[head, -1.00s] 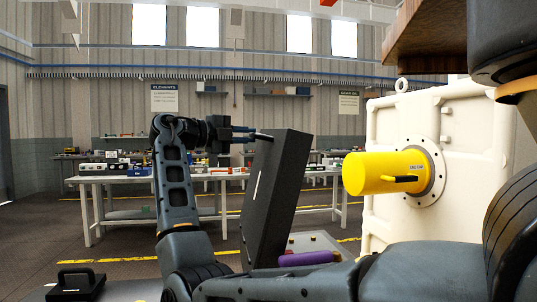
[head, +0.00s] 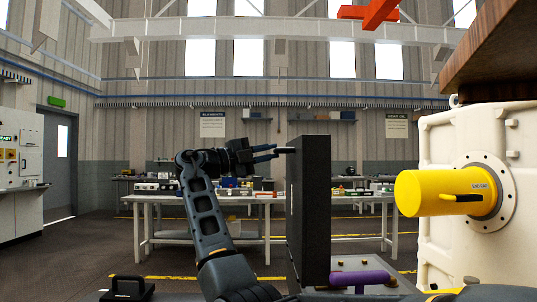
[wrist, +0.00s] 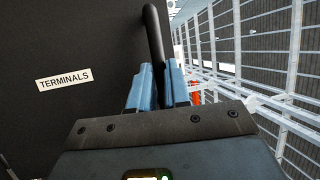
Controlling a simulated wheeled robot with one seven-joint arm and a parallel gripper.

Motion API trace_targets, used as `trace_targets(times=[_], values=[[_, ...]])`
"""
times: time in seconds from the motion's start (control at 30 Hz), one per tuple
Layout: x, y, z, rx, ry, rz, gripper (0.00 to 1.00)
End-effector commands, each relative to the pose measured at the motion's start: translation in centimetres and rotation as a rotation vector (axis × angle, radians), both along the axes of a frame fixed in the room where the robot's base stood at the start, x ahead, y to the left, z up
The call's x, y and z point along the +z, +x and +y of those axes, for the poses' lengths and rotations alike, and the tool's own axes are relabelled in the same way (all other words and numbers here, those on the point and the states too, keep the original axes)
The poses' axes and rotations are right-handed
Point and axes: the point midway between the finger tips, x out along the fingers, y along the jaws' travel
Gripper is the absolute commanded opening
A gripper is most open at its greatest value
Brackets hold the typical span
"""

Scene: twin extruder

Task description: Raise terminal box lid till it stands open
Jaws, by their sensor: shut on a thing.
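The black terminal box lid (head: 310,210) stands about upright in the head view, seen nearly edge-on. In the wrist view its dark face (wrist: 65,120) fills the left side and carries a white "TERMINALS" label (wrist: 64,79). My gripper (head: 276,152) is at the upper left side of the lid. In the wrist view my gripper (wrist: 158,88) has its blue fingers shut around the black bar handle (wrist: 152,30) of the lid. The lower part of the box is mostly hidden in the head view.
A purple bar (head: 358,278) lies on a grey surface by the lid's foot. A yellow cylinder (head: 437,193) juts from a cream housing (head: 440,245) at right. A black handled block (head: 127,288) is at lower left. Workbenches (head: 165,200) stand behind; open floor lies left.

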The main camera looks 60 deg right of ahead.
Motion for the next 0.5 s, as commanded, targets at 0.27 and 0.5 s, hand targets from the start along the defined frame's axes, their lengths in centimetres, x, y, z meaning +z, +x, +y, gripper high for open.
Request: trace_targets(times=[0.27, 0.5], values=[[0.01, 0.02, 0.0, 0.002, 0.0, -0.001, 0.41], [-0.02, 0.03, 0.02, 0.001, 0.0, -0.001, 0.42]])
